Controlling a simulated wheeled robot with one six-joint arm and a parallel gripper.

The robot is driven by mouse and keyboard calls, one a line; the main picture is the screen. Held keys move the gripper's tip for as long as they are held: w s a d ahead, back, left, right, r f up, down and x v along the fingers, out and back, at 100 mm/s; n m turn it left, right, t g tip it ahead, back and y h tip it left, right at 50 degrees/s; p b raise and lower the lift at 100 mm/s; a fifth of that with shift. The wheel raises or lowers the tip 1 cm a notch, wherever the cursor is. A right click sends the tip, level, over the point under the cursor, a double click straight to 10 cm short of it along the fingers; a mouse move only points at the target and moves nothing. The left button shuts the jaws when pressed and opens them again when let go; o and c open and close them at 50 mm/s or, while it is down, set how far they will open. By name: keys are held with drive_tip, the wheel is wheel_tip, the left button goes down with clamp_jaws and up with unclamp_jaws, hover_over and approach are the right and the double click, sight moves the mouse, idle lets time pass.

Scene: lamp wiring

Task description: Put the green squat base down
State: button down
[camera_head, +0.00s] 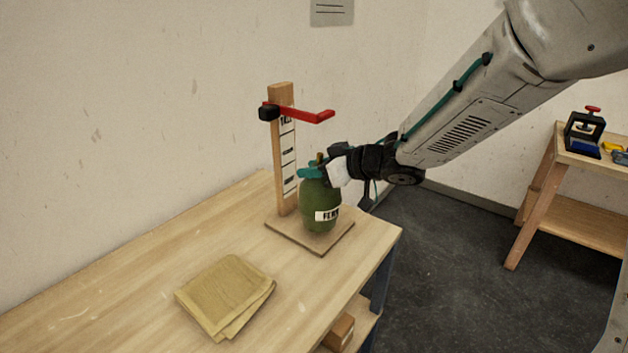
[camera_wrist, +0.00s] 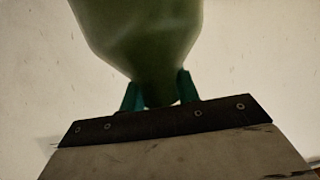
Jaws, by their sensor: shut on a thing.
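The green squat base (camera_head: 320,202) is a rounded green body with a white lettered label, upright at the wooden measuring stand. It appears on or just above the stand's flat board (camera_head: 338,236); I cannot tell whether it touches. My gripper (camera_head: 313,172) is shut on its narrow top, with teal fingers around the neck. In the wrist view the green base (camera_wrist: 140,40) fills the upper middle, its narrow end between the teal fingers (camera_wrist: 158,92). Its far side is hidden.
The stand's post (camera_head: 284,150) rises behind the base, with a red arm (camera_head: 305,115) sticking out above it. A folded yellow cloth (camera_head: 226,295) lies on the wooden table (camera_head: 130,275). Another table with a black clamp-like device (camera_head: 584,130) stands at the right.

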drive_tip(key=shift+w+d+f, duration=0.1)
drive_tip(key=shift+w, duration=0.4)
drive_tip(key=shift+f, duration=1.65)
drive_tip(key=c, duration=1)
unclamp_jaws()
drive_tip(key=shift+f, duration=0.15)
drive_tip(key=shift+c, duration=0.2)
